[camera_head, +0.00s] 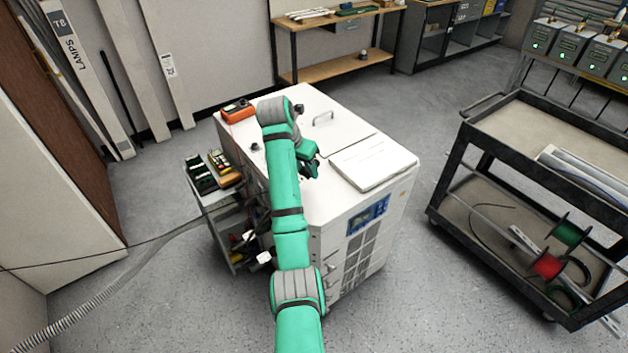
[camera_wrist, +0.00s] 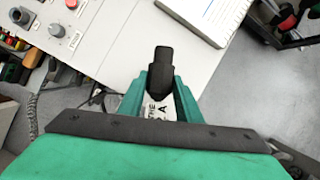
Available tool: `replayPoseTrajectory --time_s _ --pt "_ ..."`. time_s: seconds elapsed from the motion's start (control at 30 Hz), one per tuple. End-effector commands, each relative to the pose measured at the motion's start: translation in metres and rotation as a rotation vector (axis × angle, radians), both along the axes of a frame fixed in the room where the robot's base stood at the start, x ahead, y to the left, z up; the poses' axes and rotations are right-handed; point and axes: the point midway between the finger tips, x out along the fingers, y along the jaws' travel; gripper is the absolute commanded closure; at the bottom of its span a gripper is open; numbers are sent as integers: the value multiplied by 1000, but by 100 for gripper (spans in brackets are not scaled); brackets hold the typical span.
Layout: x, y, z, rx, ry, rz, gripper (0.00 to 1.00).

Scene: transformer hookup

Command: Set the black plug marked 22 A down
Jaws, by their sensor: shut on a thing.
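The black plug (camera_wrist: 162,70) is between the two green fingers of my gripper (camera_wrist: 160,88) in the wrist view. My gripper is shut on it, and the plug's end points away from the wrist. A white label with dark print shows between the fingers; I make out an "A" but not a clear number. In the head view my gripper (camera_head: 310,169) is over the white top of the cabinet (camera_head: 345,200), left of a white pad (camera_head: 375,163). I cannot tell whether the plug touches the top.
A side shelf with a yellow meter (camera_head: 225,168) stands left. A black cart (camera_head: 480,190) with red and green spools stands right. Bare cabinet top lies around my gripper.

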Motion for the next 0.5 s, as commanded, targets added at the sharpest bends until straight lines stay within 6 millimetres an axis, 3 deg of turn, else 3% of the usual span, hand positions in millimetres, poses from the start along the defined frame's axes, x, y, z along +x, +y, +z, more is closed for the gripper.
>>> replayPoseTrajectory --time_s 0.23,0.5 --pt "22 -14 -32 1 3 -2 98" --pt "34 -22 -48 1 1 -1 98"
